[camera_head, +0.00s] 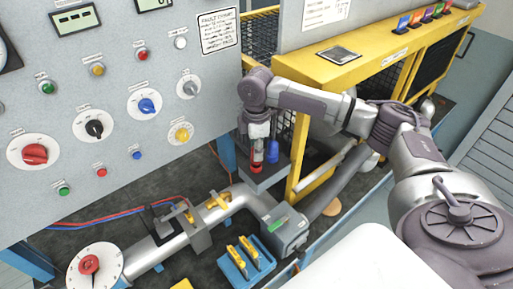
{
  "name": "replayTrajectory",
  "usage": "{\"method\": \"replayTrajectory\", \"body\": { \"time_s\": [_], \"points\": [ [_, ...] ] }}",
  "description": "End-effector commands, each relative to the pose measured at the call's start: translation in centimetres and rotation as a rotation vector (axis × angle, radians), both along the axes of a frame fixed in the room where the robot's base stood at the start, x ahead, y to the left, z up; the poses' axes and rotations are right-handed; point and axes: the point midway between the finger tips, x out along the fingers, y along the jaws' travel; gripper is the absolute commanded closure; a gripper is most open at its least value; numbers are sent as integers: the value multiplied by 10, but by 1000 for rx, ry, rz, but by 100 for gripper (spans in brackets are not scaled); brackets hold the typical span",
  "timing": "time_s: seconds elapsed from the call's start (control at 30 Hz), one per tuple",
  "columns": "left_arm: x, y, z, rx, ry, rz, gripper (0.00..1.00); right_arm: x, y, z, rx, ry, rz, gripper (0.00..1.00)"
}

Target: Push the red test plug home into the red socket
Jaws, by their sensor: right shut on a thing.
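My right gripper (257,147) points down in front of the panel's right edge, shut on the red test plug (257,158). The plug is slim and upright, with its lower end at or just above a grey block (267,178). A red ring-like part, perhaps the red socket, shows at the plug's foot. I cannot tell plug from socket there, nor how deep the plug sits. A blue upright piece (272,151) stands close beside it on the right. My left gripper is not in view.
A grey control panel (200,75) with knobs and lamps stands at the left. A yellow frame (293,185) rises right of the block. Below are a silver pipe (150,252) with yellow clamps and a blue holder (236,267) with yellow-handled pieces.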

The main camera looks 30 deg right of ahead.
Motion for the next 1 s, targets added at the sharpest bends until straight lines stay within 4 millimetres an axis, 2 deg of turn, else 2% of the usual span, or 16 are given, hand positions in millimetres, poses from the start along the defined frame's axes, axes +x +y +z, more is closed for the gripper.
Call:
{"method": "replayTrajectory", "body": {
  "time_s": [0.57,1.0],
  "points": [
    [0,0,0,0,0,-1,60,0,0,-14,0,1,0,100],
    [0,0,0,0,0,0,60,0,0,-15,0,0,1,100]
  ]
}}
